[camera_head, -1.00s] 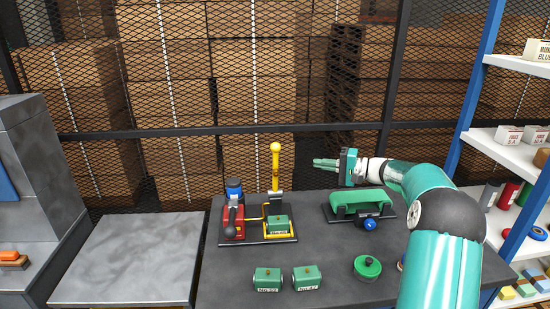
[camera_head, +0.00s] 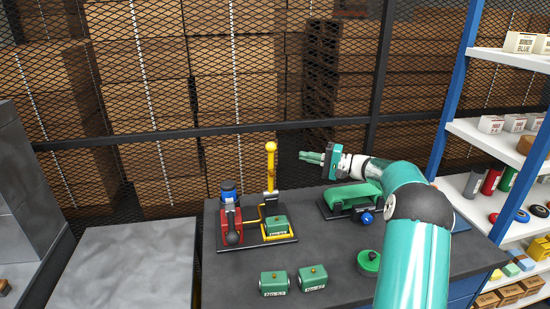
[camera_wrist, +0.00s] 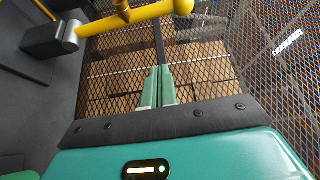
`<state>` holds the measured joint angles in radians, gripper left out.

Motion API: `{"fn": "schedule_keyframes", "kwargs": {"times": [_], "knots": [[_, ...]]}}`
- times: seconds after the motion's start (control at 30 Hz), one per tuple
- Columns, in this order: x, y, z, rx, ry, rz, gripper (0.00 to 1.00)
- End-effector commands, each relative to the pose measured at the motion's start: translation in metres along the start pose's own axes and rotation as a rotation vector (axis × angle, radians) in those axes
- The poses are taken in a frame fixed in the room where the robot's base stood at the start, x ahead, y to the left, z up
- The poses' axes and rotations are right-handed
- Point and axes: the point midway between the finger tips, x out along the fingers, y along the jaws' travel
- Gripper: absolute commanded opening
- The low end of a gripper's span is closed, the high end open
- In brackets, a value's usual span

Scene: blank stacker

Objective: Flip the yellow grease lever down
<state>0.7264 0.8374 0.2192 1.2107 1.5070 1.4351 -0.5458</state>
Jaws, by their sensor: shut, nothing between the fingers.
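The yellow grease lever (camera_head: 270,168) stands upright on a black base plate (camera_head: 231,246) at the back of the dark bench, with a round yellow knob on top. My gripper (camera_head: 303,157) is shut and empty, to the right of the lever near its upper part, apart from it in the head view. In the wrist view my gripper's fingertips (camera_wrist: 160,72) are together, and the yellow lever (camera_wrist: 140,14) crosses the top of the picture, leading to its dark pivot block (camera_wrist: 50,38) at the left.
On the same plate are a red unit (camera_head: 231,222) with a blue cap and a green block (camera_head: 275,225) in a yellow frame. Two green blocks (camera_head: 273,283) lie in front. A green-topped device (camera_head: 350,197) sits under my arm. Wire mesh (camera_head: 240,90) rises behind the bench.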

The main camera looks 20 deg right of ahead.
Motion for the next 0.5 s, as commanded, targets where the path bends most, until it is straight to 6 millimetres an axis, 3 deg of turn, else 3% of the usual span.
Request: {"fn": "schedule_keyframes", "kwargs": {"times": [0.27,0.5], "knots": [[0.006,0.0,0.0,0.0,-0.003,-0.001,0.0],[0.044,0.0,0.0,0.001,-0.005,-0.001,0.0]]}}
